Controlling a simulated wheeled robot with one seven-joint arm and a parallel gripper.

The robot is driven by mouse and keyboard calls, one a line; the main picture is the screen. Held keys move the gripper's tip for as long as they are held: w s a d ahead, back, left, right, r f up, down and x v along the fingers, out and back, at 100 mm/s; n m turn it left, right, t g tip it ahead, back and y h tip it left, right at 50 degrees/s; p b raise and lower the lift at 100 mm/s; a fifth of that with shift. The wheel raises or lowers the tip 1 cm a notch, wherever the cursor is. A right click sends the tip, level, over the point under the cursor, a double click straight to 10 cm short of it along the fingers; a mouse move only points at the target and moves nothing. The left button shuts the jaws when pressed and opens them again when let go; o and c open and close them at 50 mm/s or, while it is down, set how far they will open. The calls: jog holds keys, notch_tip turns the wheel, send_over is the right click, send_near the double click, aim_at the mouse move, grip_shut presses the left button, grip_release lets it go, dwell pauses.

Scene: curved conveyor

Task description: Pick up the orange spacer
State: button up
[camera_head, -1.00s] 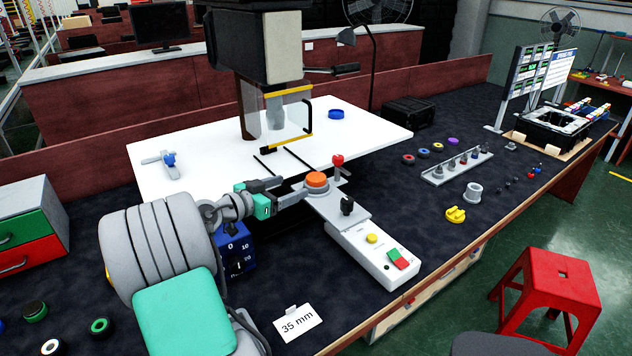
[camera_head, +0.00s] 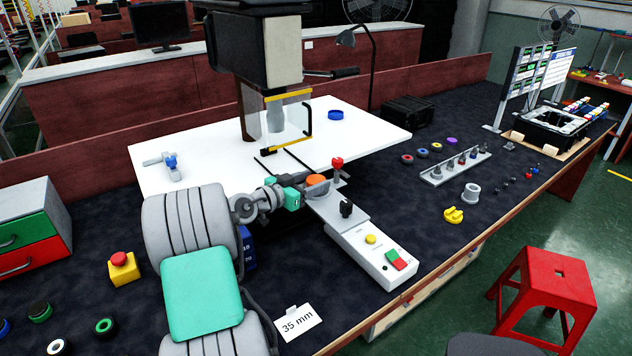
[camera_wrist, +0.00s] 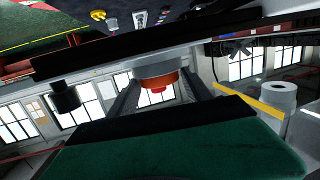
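The orange spacer (camera_head: 317,180) sits on the round seat of the grey fixture (camera_head: 338,211), beside the red-knobbed lever (camera_head: 337,163). In the wrist view the spacer (camera_wrist: 158,81) shows between my two dark fingers, with a gap on each side. My gripper (camera_head: 312,186) is open and close up to the spacer from the left. It also shows in the wrist view (camera_wrist: 160,92). In the head view the fingers are partly hidden by my gripper body and the spacer, so I cannot tell how far they reach around it.
The press head (camera_head: 255,50) and its clear guard (camera_head: 290,120) stand just behind the spacer. Several coloured rings and a peg rack (camera_head: 456,167) are to the right. A red-buttoned yellow box (camera_head: 123,268) is left.

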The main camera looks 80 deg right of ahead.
jog(key=c, duration=1)
